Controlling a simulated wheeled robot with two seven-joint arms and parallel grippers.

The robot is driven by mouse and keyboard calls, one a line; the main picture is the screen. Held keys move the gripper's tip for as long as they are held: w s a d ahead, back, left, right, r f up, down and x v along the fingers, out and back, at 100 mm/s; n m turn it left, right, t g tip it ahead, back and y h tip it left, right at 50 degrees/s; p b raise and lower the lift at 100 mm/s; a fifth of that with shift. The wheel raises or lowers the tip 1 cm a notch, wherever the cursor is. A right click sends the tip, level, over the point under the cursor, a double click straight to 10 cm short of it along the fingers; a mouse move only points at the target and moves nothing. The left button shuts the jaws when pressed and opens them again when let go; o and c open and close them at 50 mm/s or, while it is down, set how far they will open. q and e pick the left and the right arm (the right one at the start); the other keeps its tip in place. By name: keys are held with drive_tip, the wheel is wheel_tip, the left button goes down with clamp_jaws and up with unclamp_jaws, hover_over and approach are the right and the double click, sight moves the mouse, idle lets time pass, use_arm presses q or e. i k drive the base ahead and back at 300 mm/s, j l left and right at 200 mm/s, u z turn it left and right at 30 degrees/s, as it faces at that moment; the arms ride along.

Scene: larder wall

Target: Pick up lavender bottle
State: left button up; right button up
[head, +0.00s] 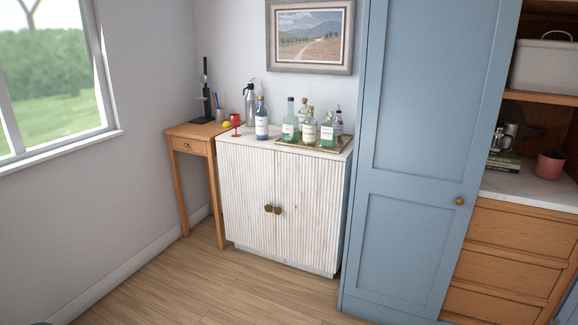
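A bottle with a lavender-blue body and a pale label, likely the lavender bottle (262,122), stands upright on the white ribbed cabinet (240,145). It is left of a tray (284,144) of several bottles and right of a red goblet (236,121). Neither of my grippers is in view.
The tray holds clear and greenish bottles (290,122). A tall blue cupboard door (410,150) stands at right. The wooden floor (200,285) in front is clear.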

sight(261, 113)
drive_tip(key=i, duration=3.25)
drive_tip(key=z, duration=0.05)
